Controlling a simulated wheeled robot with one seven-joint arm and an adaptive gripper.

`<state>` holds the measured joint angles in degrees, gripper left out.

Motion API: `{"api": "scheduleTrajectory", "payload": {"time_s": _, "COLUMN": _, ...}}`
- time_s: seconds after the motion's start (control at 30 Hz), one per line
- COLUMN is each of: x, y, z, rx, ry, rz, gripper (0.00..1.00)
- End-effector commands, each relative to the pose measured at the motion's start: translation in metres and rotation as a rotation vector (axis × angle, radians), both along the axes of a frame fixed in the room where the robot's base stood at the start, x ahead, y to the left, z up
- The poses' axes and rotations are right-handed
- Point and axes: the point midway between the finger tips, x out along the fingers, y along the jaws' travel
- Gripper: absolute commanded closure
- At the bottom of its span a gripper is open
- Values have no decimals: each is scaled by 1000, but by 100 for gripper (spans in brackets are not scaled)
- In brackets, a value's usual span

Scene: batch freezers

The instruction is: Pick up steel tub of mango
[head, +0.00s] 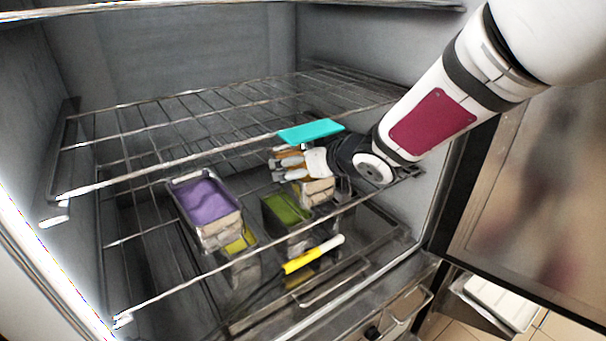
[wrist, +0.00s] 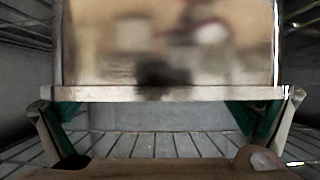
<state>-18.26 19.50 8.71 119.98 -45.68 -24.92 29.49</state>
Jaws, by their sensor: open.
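A steel tub (wrist: 170,45) fills the middle of the wrist view, its shiny face straight ahead. My gripper (wrist: 167,95) is open, with green-padded fingers wide apart at its two sides. In the head view, my gripper (head: 280,163) is over the wire shelf, and a steel tub (head: 318,190) shows partly beneath it. Orange colour shows between the fingers, but my gripper hides most of it. I cannot tell for certain whether this is the mango. The contents of the tub in the wrist view are hidden.
A tub of purple (head: 205,200) stands left on the shelf, with a yellow-filled one (head: 240,240) partly hidden below. A tub of green (head: 286,208) is close to my gripper. A teal flat thing (head: 311,132) is behind it. A yellow-and-white tool (head: 313,255) lies lower down. The freezer door (head: 535,200) is open at right.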

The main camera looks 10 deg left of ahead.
Motion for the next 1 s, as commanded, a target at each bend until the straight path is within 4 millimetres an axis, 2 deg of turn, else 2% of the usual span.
{"api": "scheduleTrajectory", "payload": {"time_s": 0.3, "x": 3, "y": 4, "z": -2, "rx": -1, "ry": -1, "rz": 0, "gripper": 0}}
{"api": "scheduleTrajectory", "payload": {"time_s": 0.6, "x": 3, "y": 3, "z": -3, "rx": -3, "ry": 0, "rz": 1, "gripper": 68}}
{"api": "scheduleTrajectory", "payload": {"time_s": 0.67, "x": 3, "y": 4, "z": -2, "rx": -1, "ry": -3, "rz": 1, "gripper": 72}}
{"api": "scheduleTrajectory", "payload": {"time_s": 0.7, "x": 3, "y": 3, "z": -2, "rx": -1, "ry": -3, "rz": 1, "gripper": 79}}
{"api": "scheduleTrajectory", "payload": {"time_s": 1.0, "x": 3, "y": 3, "z": -4, "rx": -6, "ry": 2, "rz": -1, "gripper": 79}}
